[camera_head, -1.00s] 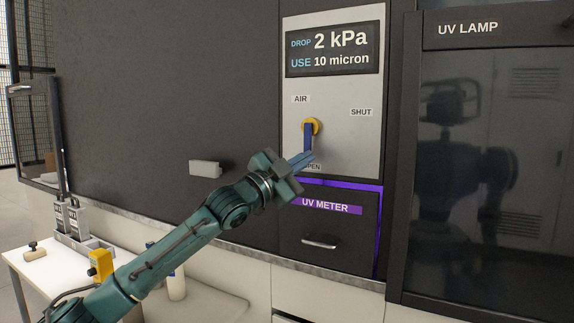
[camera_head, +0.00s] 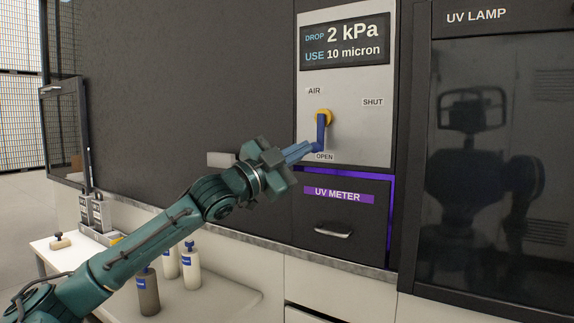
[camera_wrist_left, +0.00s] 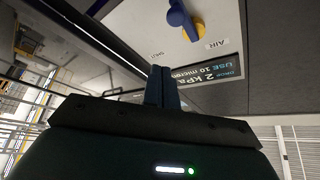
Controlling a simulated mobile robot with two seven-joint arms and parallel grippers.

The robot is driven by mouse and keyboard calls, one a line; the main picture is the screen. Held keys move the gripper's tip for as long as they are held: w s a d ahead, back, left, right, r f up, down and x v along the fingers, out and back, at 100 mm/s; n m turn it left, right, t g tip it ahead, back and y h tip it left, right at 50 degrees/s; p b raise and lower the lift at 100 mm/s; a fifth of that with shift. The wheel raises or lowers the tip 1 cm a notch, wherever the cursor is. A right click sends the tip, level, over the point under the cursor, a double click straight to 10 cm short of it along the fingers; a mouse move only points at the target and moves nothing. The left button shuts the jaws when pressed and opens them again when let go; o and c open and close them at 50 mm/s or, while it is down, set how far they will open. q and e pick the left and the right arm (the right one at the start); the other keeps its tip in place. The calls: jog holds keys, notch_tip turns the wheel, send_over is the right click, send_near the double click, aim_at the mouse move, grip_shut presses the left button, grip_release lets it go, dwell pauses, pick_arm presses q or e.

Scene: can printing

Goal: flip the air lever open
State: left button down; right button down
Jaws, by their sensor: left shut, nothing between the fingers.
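The blue air lever (camera_head: 321,132) hangs from a yellow hub (camera_head: 323,116) on the pale panel (camera_head: 350,100) and points down at the OPEN label. In the left wrist view the lever (camera_wrist_left: 180,17) and its yellow hub (camera_wrist_left: 196,28) are at the top. My left gripper (camera_head: 311,148) is shut and empty, with its blue fingertips close to the lever's lower end, on its left. In the left wrist view the fingers (camera_wrist_left: 162,80) are together and show a gap to the lever. My right gripper is not in view.
The UV METER drawer (camera_head: 340,215) with its handle is just below the panel. The dark UV LAMP door (camera_head: 490,150) on the right reflects my body. Several bottles (camera_head: 190,266) stand on the counter at lower left. A pale box handle (camera_head: 221,159) is behind my arm.

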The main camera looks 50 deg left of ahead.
pick_arm(q)
jog(key=s, duration=0.2)
jog(key=shift+s+a+b, duration=0.25)
jog(key=shift+s+b, duration=0.05)
jog(key=shift+s, duration=0.05)
dwell(0.5)
